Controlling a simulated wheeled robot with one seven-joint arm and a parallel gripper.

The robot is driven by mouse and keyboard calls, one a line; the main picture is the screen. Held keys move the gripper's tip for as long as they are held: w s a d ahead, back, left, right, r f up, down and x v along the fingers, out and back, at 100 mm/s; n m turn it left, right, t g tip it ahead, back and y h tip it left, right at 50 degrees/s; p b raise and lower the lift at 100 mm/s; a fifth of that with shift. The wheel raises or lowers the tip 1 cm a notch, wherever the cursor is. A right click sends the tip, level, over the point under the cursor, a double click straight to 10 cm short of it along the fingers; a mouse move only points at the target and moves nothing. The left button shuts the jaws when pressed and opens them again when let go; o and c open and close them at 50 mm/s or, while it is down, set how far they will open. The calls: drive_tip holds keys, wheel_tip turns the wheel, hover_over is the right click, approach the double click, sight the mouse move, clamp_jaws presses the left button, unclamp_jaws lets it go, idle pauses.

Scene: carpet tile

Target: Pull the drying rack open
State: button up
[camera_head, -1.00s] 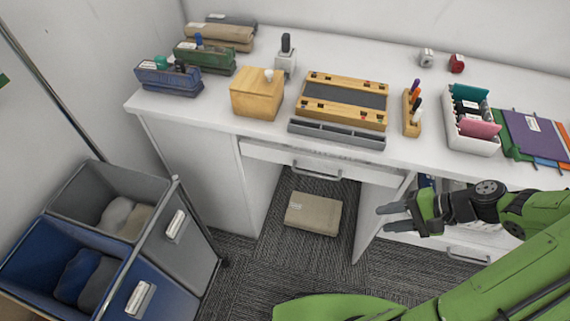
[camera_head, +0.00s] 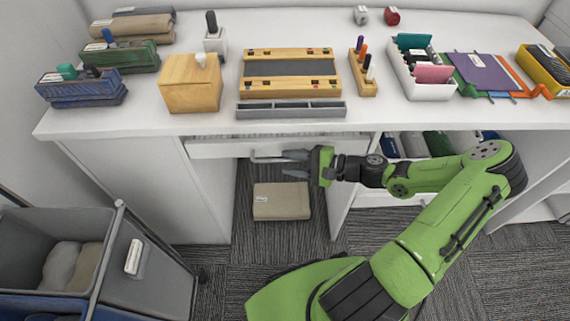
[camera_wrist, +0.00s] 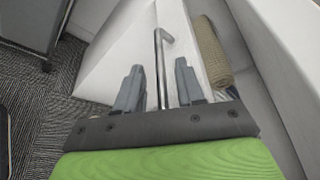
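The drying rack (camera_head: 220,150) appears to be the wide, shallow white drawer under the desk top, with a thin slatted strip showing above its front. Its metal bar handle (camera_head: 262,159) is partly hidden by my gripper. My gripper (camera_head: 289,163) is in front of the drawer, reaching in from the right at handle height. In the wrist view, the handle (camera_wrist: 161,78) runs between the two grey fingers of my gripper (camera_wrist: 158,70). The fingers are spread with visible space on both sides of the bar, so nothing is gripped.
A tan box (camera_head: 281,201) lies on the carpet under the desk. A grey and blue bin cart (camera_head: 150,262) stands at lower left. An open shelf with several bottles (camera_head: 435,144) is to the right. The desk top (camera_head: 300,120) holds boxes and trays.

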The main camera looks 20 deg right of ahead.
drive_tip(key=shift+x, duration=1.1)
clamp_jaws()
